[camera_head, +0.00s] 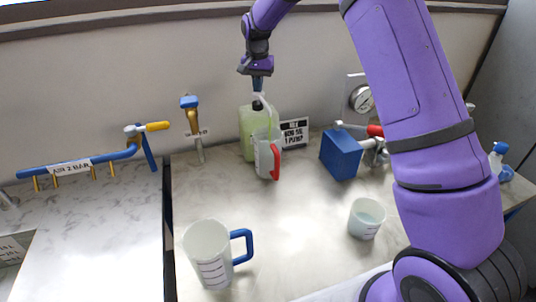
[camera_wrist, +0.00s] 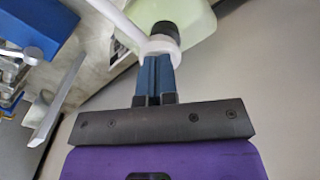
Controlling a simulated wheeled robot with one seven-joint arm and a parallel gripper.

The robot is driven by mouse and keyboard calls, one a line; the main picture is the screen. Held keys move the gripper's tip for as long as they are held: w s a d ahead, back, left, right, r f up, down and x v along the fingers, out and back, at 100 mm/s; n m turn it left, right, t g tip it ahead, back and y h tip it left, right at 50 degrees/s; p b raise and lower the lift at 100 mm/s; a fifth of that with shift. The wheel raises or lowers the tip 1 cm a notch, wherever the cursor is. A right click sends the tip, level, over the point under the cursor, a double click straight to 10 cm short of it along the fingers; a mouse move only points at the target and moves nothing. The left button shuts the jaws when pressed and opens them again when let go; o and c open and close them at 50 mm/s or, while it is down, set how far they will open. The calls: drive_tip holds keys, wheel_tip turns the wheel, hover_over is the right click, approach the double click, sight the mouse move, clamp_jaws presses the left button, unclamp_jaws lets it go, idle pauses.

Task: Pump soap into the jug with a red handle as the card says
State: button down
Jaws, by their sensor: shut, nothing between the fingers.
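The soap bottle (camera_head: 248,130) is a pale green container with a white pump top, standing at the back of the counter; it also shows in the wrist view (camera_wrist: 196,22). My gripper (camera_head: 259,84) is shut and empty, pointing down right above the pump head (camera_wrist: 160,45), apparently touching it. The jug with a red handle (camera_head: 264,158) stands in front of the bottle, under the pump's spout. A white card (camera_head: 294,133) with black print stands to the right of the bottle; it seems to read "1 pump", its other words too small to be sure of.
A jug with a blue handle (camera_head: 211,258) stands at the front left and a small cup (camera_head: 366,218) at the front right. A blue box with a valve (camera_head: 341,154) is right of the card. Blue piping (camera_head: 80,163) and a tap (camera_head: 191,115) are at left. The counter's middle is clear.

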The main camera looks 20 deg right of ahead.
drive_tip(key=shift+f, duration=0.55)
drive_tip(key=shift+r, duration=2.3)
drive_tip(key=shift+r, duration=3)
